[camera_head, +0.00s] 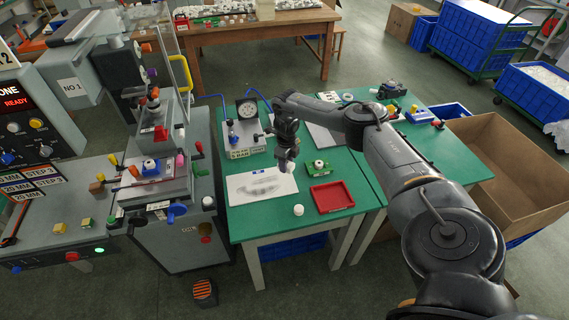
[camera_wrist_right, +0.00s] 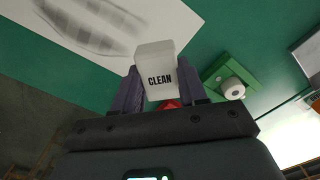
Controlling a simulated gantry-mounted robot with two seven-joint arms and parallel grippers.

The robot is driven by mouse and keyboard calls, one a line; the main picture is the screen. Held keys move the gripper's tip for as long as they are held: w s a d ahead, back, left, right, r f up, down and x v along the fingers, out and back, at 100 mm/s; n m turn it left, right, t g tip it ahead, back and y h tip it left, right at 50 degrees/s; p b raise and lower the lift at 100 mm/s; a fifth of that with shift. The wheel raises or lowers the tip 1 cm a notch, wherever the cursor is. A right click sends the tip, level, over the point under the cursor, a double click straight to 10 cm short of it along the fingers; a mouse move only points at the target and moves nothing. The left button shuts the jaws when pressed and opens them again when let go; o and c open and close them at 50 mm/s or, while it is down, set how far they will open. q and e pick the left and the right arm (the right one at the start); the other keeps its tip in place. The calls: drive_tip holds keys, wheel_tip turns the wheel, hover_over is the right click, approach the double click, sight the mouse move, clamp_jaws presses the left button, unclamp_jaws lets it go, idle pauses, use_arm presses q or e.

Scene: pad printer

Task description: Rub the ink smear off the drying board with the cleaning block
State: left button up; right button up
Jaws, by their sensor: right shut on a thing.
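The drying board (camera_head: 240,200) is a white sheet lying flat on the green table. A grey ink smear (camera_head: 262,184) runs across its middle; the smear also shows in the wrist view (camera_wrist_right: 92,25). My right gripper (camera_head: 287,160) points down by the board's back right corner. It is shut on the cleaning block (camera_wrist_right: 158,68), a white block marked CLEAN. In the wrist view the block is clear of the smear, to its right. I cannot tell whether it touches anything below. My left gripper is not in view.
A red tray (camera_head: 331,198), a white round pot (camera_head: 298,210) and a green fixture (camera_head: 319,169) stand right of the board. A box with a dial gauge (camera_head: 244,133) stands behind it. The printer (camera_head: 160,190) is to the left. A cardboard box (camera_head: 520,170) is far right.

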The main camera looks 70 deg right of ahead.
drive_tip(key=shift+r+p, duration=0.9)
drive_tip(key=shift+r, duration=0.4)
